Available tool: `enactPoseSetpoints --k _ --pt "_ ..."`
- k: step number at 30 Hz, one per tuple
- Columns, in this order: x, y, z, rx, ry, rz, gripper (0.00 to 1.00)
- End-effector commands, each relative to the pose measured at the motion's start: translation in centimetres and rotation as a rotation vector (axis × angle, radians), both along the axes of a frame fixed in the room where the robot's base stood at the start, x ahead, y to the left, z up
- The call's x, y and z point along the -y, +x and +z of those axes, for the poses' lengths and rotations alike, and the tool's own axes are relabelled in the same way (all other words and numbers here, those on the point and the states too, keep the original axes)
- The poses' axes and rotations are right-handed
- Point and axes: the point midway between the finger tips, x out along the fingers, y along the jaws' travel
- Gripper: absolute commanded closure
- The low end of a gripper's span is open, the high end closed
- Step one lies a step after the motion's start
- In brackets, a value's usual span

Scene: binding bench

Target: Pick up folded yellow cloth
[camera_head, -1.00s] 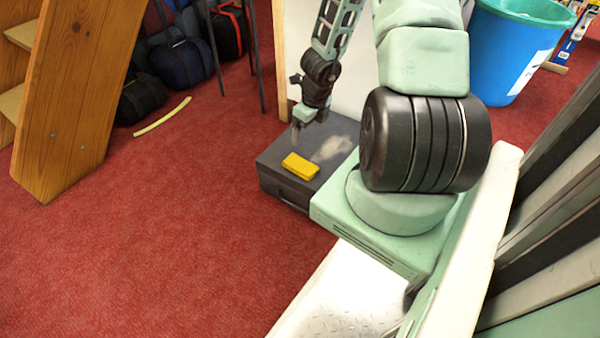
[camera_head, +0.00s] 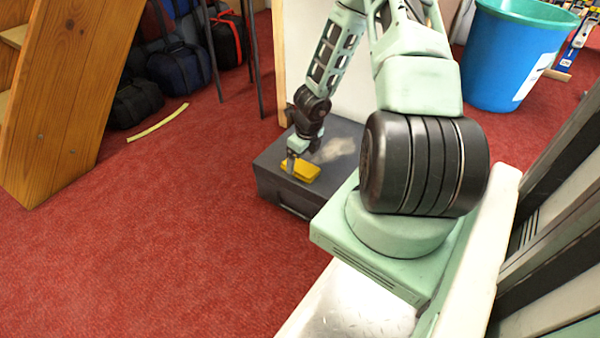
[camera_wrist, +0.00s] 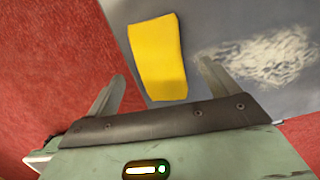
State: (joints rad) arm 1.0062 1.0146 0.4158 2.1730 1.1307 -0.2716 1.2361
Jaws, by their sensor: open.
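The folded yellow cloth (camera_head: 301,170) lies flat on top of a dark grey box (camera_head: 268,170), near its front left edge. My gripper (camera_head: 291,163) is right at the cloth, in front of part of it in the head view. In the wrist view the cloth (camera_wrist: 158,58) lies ahead of the gripper (camera_wrist: 160,88), with its near end between the two spread fingers. The gripper is open and holds nothing. I cannot tell whether a fingertip touches the cloth.
The box stands on red carpet (camera_head: 190,230), beside a white panel (camera_head: 345,95). A pale worn patch marks the box top. A wooden stair-like piece (camera_head: 65,110), dark bags (camera_head: 178,70) and a yellow strip (camera_head: 158,123) are at the left. A blue bin (camera_head: 510,60) stands at the right.

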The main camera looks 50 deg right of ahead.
Motion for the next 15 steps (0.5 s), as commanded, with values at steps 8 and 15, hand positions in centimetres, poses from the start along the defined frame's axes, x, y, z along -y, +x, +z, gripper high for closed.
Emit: enactPoseSetpoints --k 8,15 --pt "-0.1 0.5 -3.2 -0.001 0.000 0.001 0.13" --pt "-0.1 0.5 -3.0 -0.001 0.000 0.001 0.27"
